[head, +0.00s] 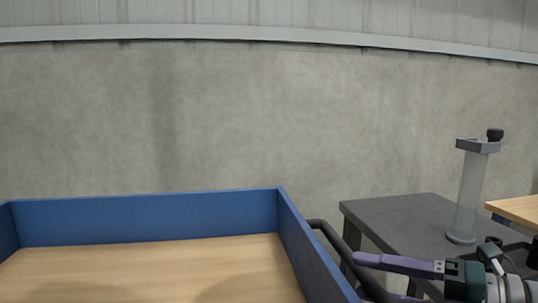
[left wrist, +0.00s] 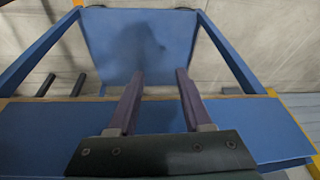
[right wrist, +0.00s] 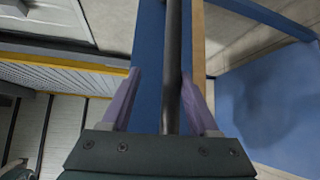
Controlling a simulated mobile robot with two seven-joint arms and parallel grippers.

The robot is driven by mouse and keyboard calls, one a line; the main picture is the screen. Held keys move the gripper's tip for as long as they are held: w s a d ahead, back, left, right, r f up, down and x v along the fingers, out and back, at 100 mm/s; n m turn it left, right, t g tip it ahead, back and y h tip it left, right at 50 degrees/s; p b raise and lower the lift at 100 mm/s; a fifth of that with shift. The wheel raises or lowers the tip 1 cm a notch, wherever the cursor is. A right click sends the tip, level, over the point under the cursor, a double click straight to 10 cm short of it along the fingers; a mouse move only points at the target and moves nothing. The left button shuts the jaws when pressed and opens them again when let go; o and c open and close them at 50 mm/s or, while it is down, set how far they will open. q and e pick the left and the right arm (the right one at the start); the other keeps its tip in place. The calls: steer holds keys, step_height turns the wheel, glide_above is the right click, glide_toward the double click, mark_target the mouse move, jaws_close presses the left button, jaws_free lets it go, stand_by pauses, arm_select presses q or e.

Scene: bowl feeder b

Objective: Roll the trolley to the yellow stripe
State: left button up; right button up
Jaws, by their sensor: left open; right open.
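The trolley is a blue-walled tray with a wooden floor (head: 150,262), at the lower left of the head view. Its black tubular handle (head: 340,250) curves out at the right end. My right gripper (head: 362,272) is open at this handle. In the right wrist view the handle bar (right wrist: 172,60) runs between the two purple fingers, nearer the right one, and is not clamped. In the left wrist view my left gripper (left wrist: 160,78) is open, with blue trolley panels (left wrist: 140,40) in front of and below it. My left gripper is out of the head view.
A dark grey table (head: 400,220) stands right of the trolley, bearing a clear cylinder on a stand (head: 468,195). A concrete wall (head: 230,120) is behind. A yellow strip (right wrist: 60,60) shows beside a ribbed surface; I cannot tell whether it is the floor stripe.

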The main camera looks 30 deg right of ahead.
step_height(320, 180, up, 19)
steer(key=p, duration=0.8)
steer(key=shift+p, duration=0.35)
steer(key=shift+f, duration=0.15)
